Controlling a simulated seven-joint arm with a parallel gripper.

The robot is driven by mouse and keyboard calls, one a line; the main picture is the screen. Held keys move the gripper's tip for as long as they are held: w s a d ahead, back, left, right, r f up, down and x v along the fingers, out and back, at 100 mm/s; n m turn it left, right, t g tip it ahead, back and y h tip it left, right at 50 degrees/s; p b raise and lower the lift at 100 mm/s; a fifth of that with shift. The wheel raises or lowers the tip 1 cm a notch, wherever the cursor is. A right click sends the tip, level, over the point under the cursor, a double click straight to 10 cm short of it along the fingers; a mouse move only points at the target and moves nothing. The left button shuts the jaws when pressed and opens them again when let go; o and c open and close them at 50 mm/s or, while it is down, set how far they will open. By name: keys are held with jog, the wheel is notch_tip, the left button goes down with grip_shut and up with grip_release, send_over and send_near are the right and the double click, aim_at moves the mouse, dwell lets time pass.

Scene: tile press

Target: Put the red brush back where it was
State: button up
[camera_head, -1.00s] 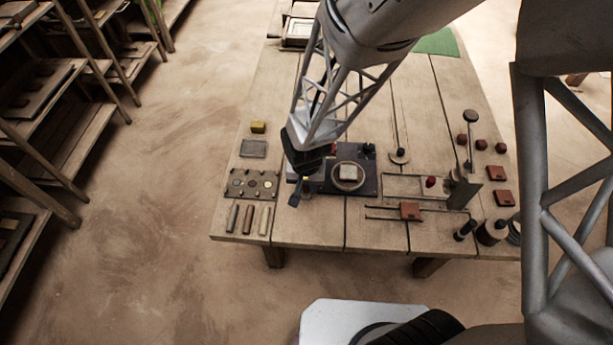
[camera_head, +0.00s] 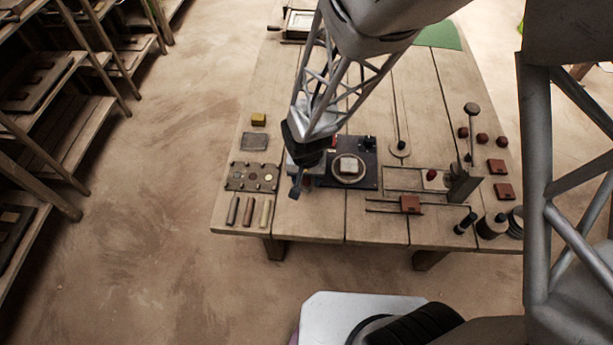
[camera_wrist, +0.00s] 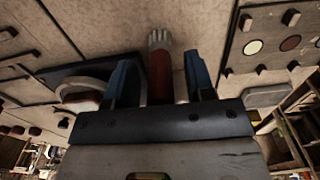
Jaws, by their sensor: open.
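The red brush (camera_wrist: 160,75) shows in the wrist view, its pale bristles towards the top of the picture. It is between the two blue fingers of my gripper (camera_wrist: 162,80), with a gap on either side. My gripper is open. In the head view my gripper (camera_head: 297,186) is low over the table, between the holed tray and the dark press plate. The brush cannot be made out clearly there, as my gripper covers that spot.
The dark plate (camera_head: 367,178) with a ring and pale tile (camera_head: 349,166) is just right of my gripper. The holed tray (camera_head: 236,184) and several short sticks lie left. A yellow block (camera_head: 258,120) sits behind. A lever stand (camera_head: 465,185) stands right.

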notch_tip(320, 180, up, 12)
jog(key=shift+f, duration=0.1)
dwell(0.5)
dwell(0.5)
jog(key=shift+d+r, duration=0.15)
jog(key=shift+r, duration=0.05)
jog(key=s+d+r+t, duration=0.1)
jog(key=s+d+r, duration=0.2)
jog(key=d+r, duration=1)
jog(key=s+d+r+t, duration=0.1)
jog(key=s+d+r, duration=0.8)
jog(key=s+r, duration=0.1)
jog(key=shift+d+t, duration=0.3)
